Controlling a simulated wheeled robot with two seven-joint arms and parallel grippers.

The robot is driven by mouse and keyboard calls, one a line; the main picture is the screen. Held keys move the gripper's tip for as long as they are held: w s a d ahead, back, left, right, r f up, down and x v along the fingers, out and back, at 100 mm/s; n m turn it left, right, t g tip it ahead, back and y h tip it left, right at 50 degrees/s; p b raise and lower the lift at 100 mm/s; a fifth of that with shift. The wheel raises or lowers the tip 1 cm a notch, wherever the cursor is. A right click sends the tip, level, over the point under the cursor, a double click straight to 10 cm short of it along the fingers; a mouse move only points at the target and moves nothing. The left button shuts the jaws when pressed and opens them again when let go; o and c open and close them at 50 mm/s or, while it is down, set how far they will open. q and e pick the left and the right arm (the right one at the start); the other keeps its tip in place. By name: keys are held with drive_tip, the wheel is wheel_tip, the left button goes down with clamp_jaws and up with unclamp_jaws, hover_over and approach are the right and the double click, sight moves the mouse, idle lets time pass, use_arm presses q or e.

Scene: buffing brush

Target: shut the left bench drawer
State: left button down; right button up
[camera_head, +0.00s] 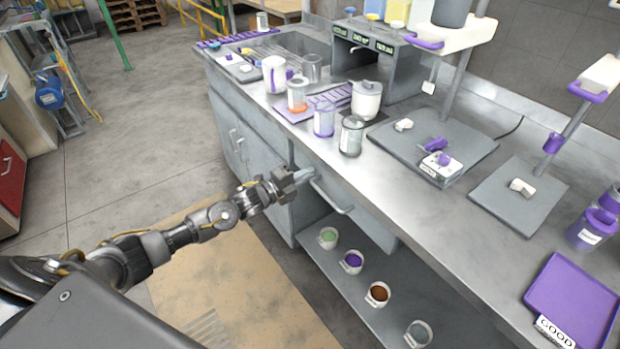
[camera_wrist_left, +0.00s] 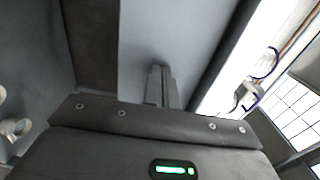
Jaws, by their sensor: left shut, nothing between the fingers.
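The left bench drawer (camera_head: 358,207) has a grey front with a bar handle and sits under the steel worktop, above an open shelf. My left gripper (camera_head: 308,174) is at the drawer front, near the left end of its handle. Its fingers are together with nothing between them. In the left wrist view the closed fingertips (camera_wrist_left: 160,72) point at a flat pale grey panel, which looks like the drawer front (camera_wrist_left: 170,35). They are touching it or very close; I cannot tell which. How far the drawer stands out is hard to judge. My right gripper is out of view.
The worktop (camera_head: 420,215) carries jars, a white pot (camera_head: 366,99), scales and a purple tray (camera_head: 572,300). Several small cups, one with purple contents (camera_head: 352,262), stand on the shelf below. Cabinet doors (camera_head: 240,140) are to the left.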

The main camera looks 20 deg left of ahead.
use_arm(q)
drive_tip(key=shift+w+r, duration=0.15)
drive_tip(key=shift+r, duration=0.05)
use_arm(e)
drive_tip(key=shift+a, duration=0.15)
